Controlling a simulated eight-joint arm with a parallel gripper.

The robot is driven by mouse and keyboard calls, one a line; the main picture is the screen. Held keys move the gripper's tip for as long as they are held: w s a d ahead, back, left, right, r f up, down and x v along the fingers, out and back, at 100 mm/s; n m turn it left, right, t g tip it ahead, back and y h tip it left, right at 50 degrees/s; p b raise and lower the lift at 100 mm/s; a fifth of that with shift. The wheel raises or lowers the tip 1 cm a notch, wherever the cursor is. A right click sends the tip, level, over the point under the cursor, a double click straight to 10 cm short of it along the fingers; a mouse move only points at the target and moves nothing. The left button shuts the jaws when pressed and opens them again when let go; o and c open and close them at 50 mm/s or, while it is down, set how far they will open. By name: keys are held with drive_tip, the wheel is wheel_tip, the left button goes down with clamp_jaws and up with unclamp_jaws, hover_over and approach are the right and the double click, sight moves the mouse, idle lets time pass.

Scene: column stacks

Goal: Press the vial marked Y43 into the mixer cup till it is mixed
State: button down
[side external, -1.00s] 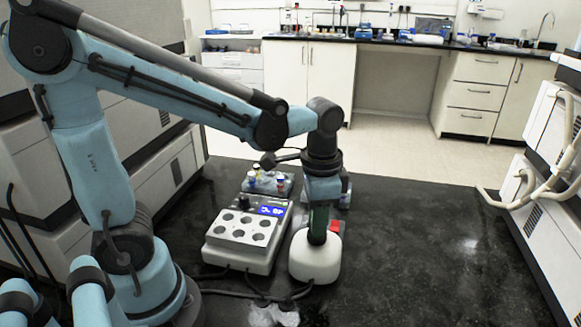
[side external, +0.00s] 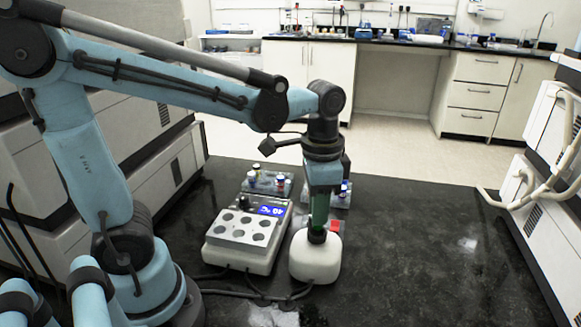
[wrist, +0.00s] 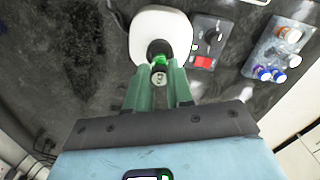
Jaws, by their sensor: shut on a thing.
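The mixer (side external: 314,262) is a white rounded block with a black cup (side external: 316,238) on top. In the wrist view the mixer's white body (wrist: 145,28) is at the top middle. My gripper (side external: 319,224) is directly above the cup, pointing down. In the wrist view my gripper (wrist: 165,82) has its green fingers closed around a small vial (wrist: 159,77) with a pale, marked top and a green band. The mark is too small to read. The vial's lower end overlaps the black cup, and I cannot tell whether it touches or sits inside.
A grey-white block with round wells and a blue display (side external: 240,240) stands left of the mixer. Racks with capped vials stand behind, one at left (side external: 267,181) and one at right (side external: 340,197). A red patch (side external: 335,226) is beside the mixer. The dark table at right is clear.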

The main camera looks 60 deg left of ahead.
drive_tip(key=shift+r, duration=1.65)
drive_tip(key=shift+w+a, duration=0.1)
